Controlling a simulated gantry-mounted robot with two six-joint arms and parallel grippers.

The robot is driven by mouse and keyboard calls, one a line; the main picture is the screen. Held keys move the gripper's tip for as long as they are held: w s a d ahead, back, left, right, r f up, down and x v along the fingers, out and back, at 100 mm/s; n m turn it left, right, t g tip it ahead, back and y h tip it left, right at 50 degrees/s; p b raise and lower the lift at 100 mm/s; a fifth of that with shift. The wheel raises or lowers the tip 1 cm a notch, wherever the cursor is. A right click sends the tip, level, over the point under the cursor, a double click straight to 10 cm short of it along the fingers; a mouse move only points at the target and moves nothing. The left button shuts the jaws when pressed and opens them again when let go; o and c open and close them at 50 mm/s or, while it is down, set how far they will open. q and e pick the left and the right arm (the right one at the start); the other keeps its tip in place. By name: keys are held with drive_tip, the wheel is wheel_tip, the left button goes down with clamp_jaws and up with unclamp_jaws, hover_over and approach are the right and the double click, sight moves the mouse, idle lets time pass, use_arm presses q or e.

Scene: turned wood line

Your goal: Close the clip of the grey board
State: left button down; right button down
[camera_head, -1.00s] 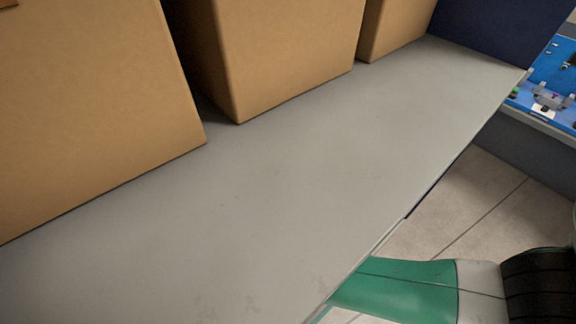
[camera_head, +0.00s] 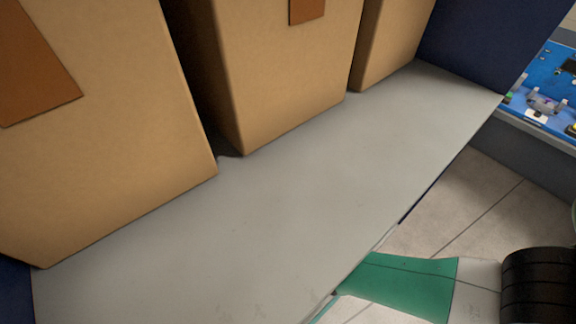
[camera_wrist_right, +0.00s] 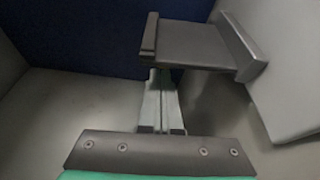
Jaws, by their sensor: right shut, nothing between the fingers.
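I cannot make out a grey board or its clip with certainty in either view. My right gripper (camera_wrist_right: 160,78) shows in the right wrist view, its two pale grey fingers close together with nothing between them. A dark grey flat piece with a raised edge on each side (camera_wrist_right: 195,45) shows just beyond the fingertips. I cannot tell what it is or whether the fingers touch it. No gripper shows in the head view; only a green and white arm link of mine is at the lower right. My left gripper is not in view.
Cardboard boxes (camera_head: 110,130) stand along the back of a grey shelf (camera_head: 290,210), whose front strip is clear. A dark blue panel (camera_head: 480,40) closes its far end. A blue work surface with small parts (camera_head: 550,80) lies beyond at the right, over a tiled floor (camera_head: 455,200).

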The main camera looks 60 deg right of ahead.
drive_tip(key=shift+s, duration=0.2)
drive_tip(key=shift+s+a+r+m+p, duration=0.15)
drive_tip(key=shift+s+r+m+p, duration=0.1)
drive_tip(key=shift+m+p, duration=0.2)
idle(0.4)
drive_tip(key=shift+s+m+h, duration=0.1)
drive_tip(key=shift+m+h, duration=0.15)
drive_tip(key=shift+h, duration=0.05)
drive_tip(key=shift+s+a+r+p, duration=0.25)
drive_tip(key=shift+s+r+p, duration=0.2)
drive_tip(key=shift+p, duration=0.3)
drive_tip(key=shift+s+a+r+m+h+p, duration=0.2)
drive_tip(key=shift+s+m+h+p, duration=0.1)
drive_tip(key=shift+s+m+p, duration=0.4)
drive_tip(key=shift+s+a+p, duration=0.45)
drive_tip(key=shift+s+p, duration=0.3)
drive_tip(key=shift+p, duration=0.25)
drive_tip(key=shift+s+a+f+p, duration=0.15)
drive_tip(key=shift+s+a+p, duration=0.05)
drive_tip(key=shift+s+p, duration=0.2)
drive_tip(key=shift+s+a+f+p, duration=0.15)
drive_tip(key=shift+s+p, duration=0.1)
drive_tip(key=shift+s, duration=0.35)
